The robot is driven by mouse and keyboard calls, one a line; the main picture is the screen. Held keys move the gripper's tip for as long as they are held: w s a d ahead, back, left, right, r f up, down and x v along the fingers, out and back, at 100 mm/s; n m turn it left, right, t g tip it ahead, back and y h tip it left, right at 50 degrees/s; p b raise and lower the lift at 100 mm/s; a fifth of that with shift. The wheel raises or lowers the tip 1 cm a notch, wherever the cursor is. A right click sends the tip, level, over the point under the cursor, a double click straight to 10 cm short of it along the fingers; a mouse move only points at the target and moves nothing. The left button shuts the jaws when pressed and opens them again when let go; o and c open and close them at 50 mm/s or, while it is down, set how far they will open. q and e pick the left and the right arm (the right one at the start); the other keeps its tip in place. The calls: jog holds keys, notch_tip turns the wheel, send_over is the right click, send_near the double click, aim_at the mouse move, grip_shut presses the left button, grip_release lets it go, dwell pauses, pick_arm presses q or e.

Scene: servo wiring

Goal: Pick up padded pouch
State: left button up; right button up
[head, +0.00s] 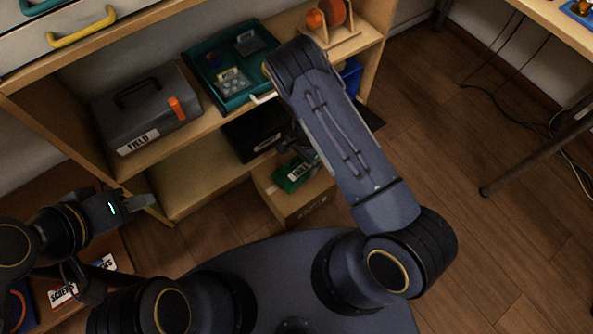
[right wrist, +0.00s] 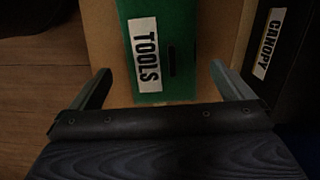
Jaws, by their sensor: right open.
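No item in view is labelled as a padded pouch. A green item (head: 296,174) with a white TOOLS label lies on a cardboard box (head: 290,207); its label shows clearly in the right wrist view (right wrist: 163,50). My right gripper (right wrist: 162,83) is open, its fingers apart on either side of the green item's near end, with nothing gripped. In the head view my right forearm and wrist partly hide this gripper. My left gripper (head: 143,202) is at the left, in front of the shelf, away from the green item; its jaw opening is unclear.
A black box (head: 243,137) labelled CANOPY stands beside the cardboard box. A grey FIELD case (head: 145,115) and a teal tray (head: 207,72) sit on the shelf above. A table leg (head: 530,160) and cables are at the right. Wooden floor between is clear.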

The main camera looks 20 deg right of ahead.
aim_at(296, 168)
jog(key=f, duration=0.1)
jog(key=a+f+b, duration=0.1)
jog(key=f, duration=0.2)
jog(key=shift+s+a+f+b, duration=0.25)
jog(key=shift+s+a+b, duration=0.05)
jog(key=shift+b, duration=0.05)
jog(key=c, duration=0.9)
jog(key=shift+o, duration=0.2)
jog(key=shift+r, duration=0.15)
